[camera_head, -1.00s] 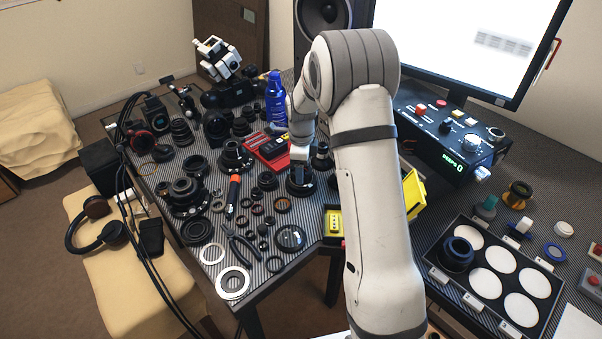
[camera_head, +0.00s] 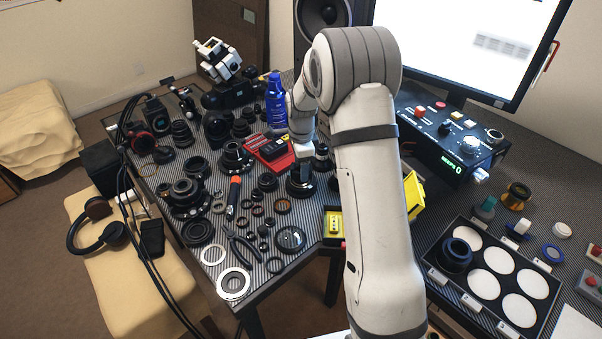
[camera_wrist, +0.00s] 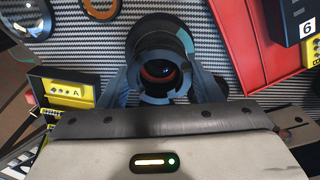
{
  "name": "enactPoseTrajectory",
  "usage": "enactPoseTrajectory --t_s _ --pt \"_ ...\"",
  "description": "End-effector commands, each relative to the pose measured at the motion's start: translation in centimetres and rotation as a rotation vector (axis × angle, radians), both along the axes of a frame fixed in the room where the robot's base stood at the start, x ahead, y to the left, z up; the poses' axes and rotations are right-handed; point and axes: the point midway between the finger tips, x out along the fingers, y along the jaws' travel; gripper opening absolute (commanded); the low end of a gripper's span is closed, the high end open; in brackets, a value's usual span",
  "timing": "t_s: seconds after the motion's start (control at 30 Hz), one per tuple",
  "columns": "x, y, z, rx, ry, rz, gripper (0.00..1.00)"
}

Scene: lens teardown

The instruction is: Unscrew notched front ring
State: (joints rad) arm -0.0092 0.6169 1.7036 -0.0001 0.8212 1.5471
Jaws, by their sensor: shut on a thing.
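In the wrist view, a dark lens barrel (camera_wrist: 164,38) stands below my gripper (camera_wrist: 160,88), its front opening facing the camera. A blue-grey notched ring (camera_wrist: 142,97) sits around that opening, with a reddish glint inside. My gripper's two fingers lie on the left and right of the ring and are shut on it. The contact is too small to make out there.
A red tray (camera_head: 272,152) is just behind the lens. Yellow boxes (camera_head: 334,222) lie to the front right. Several loose rings, pliers (camera_head: 243,248) and an orange-handled screwdriver (camera_head: 233,192) are to the left. A white-padded sorting tray (camera_head: 497,285) stands at the right.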

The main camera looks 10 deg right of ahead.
Motion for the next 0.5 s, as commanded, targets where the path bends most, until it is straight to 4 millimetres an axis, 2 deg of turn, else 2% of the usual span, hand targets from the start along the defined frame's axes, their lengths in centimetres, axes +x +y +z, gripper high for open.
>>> enactPoseTrajectory --t_s 0.33,0.5 --pt "0.0 0.0 0.9 0.0 -0.001 0.0 0.22" --pt "0.0 0.0 2.1 0.0 -0.001 0.0 0.22"
